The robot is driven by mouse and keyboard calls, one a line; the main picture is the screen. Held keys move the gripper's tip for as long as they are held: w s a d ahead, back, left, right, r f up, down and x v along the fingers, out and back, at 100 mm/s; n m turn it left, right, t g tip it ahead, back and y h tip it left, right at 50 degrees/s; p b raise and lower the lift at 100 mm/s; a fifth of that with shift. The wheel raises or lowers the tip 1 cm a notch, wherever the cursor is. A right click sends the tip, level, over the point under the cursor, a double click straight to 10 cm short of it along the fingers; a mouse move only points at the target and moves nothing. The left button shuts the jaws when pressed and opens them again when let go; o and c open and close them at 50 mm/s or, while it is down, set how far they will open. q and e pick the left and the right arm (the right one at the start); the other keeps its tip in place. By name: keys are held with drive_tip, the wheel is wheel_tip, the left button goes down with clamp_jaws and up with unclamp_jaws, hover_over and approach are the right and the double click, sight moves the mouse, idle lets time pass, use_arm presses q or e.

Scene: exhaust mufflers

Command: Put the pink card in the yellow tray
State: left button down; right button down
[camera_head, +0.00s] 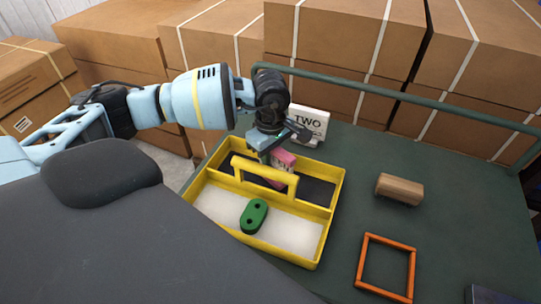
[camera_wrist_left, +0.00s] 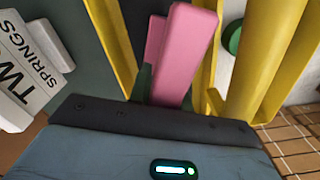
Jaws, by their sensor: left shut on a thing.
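The pink card (camera_head: 284,161) is a small thick piece. It is held at the far compartment of the yellow tray (camera_head: 328,222), behind the tray's handle. My left gripper (camera_head: 272,147) is shut on it from above. In the left wrist view the pink card (camera_wrist_left: 185,55) juts out from the jaws between yellow tray parts (camera_wrist_left: 112,45). The handle hides part of it in the head view, and I cannot tell whether it touches the tray floor. My right gripper is out of view.
A green two-holed piece (camera_head: 254,216) lies in the tray's near compartment. A wooden block (camera_head: 399,189) and an orange frame (camera_head: 390,242) lie right on the green table. A rail (camera_head: 400,95) edges the back, with boxes beyond.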

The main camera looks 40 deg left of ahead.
use_arm(q)
drive_tip(key=shift+f, duration=0.2)
drive_tip(key=c, duration=1.3)
unclamp_jaws()
drive_tip(key=shift+r, duration=0.5)
wheel_tip(320, 180, up, 10)
drive_tip(key=shift+r, duration=0.75)
